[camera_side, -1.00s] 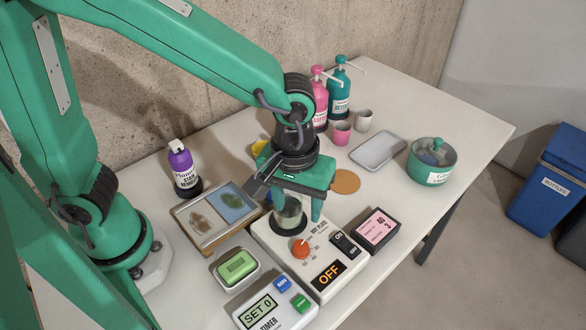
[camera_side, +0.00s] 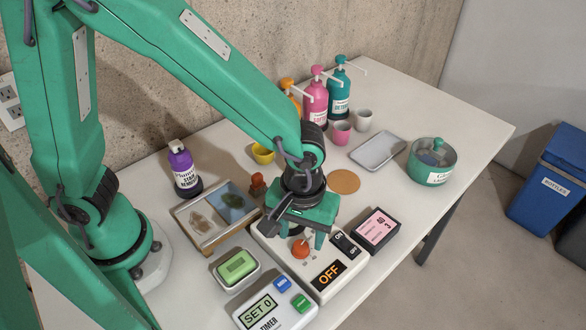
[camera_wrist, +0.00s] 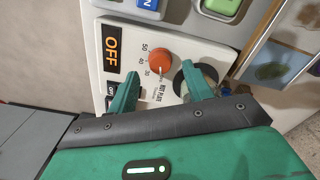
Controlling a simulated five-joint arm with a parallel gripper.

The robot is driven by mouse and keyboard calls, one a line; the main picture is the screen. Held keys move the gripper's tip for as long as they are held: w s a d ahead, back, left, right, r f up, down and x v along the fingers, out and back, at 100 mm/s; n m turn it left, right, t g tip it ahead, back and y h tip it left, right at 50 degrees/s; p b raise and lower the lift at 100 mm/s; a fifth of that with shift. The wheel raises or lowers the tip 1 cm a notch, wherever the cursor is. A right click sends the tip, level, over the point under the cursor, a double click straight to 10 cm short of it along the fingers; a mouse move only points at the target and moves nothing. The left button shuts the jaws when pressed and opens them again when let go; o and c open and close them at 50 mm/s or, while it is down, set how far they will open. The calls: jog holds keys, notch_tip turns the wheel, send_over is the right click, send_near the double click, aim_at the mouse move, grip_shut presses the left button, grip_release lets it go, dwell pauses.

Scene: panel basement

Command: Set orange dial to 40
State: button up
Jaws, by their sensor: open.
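The orange dial (camera_side: 300,249) is on the white hot plate unit (camera_side: 325,287), beside the orange OFF display (camera_side: 328,275). In the wrist view the dial (camera_wrist: 161,62) has the marks 50, 40 and 30 along its left side; I cannot tell its exact setting. My gripper (camera_side: 298,239) is over the unit, just behind the dial. Its fingers are apart and empty, with the dial between and slightly past their tips in the wrist view (camera_wrist: 160,71).
A pink-screened box (camera_side: 376,229) stands right of the unit. The timer (camera_side: 272,306) reads SET 0 in front. A green soap dish (camera_side: 236,266) and framed tray (camera_side: 213,213) lie left. Bottles (camera_side: 315,98) and cups stand behind.

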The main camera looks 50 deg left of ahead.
aim_at(301, 245)
jog(key=shift+f, duration=1.55)
jog(key=c, duration=1)
